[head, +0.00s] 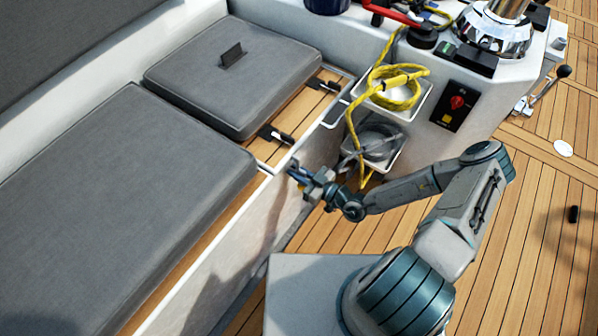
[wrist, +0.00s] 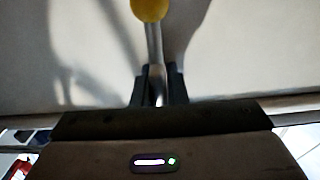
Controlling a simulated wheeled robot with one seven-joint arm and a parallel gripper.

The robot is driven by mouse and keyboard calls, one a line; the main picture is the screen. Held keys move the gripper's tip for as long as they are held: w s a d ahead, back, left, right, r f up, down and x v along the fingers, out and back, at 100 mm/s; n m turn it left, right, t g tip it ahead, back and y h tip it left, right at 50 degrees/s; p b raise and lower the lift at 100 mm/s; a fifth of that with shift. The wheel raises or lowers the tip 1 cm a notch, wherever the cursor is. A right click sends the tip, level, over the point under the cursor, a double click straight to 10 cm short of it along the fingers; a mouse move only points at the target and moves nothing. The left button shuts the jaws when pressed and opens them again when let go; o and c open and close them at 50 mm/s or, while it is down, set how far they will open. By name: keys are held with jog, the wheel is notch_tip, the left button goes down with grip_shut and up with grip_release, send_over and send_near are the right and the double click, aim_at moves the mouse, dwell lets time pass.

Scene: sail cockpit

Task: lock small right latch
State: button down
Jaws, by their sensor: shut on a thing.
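Two small black latches sit on the wooden edge in front of the smaller grey cushioned hatch. The right latch (head: 322,84) is near the hatch's far corner, and the left latch (head: 276,134) is nearer. Whether either is locked is too small to tell. My gripper (head: 298,174) is beside the white bench wall, below and to the right of the left latch, apart from the right one. In the wrist view, its dark fingers (wrist: 157,88) are shut on a metal rod (wrist: 154,48) with a yellow knob (wrist: 150,9). I cannot make out this rod in the head view.
A larger grey cushion (head: 130,200) lies at left. White wall pockets (head: 425,100) hold yellow rope (head: 395,85) right of the latches. A panel with a red switch (head: 457,103), a chrome winch (head: 493,35) and a lever (head: 545,90) stand right. Teak floor is open at right.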

jog(key=c, duration=1.5)
grip_release()
jog(key=shift+d, duration=0.15)
jog(key=p+v, duration=0.1)
jog(key=v, duration=1.2)
jog(key=shift+s+d, duration=0.2)
jog(key=shift+s, duration=0.05)
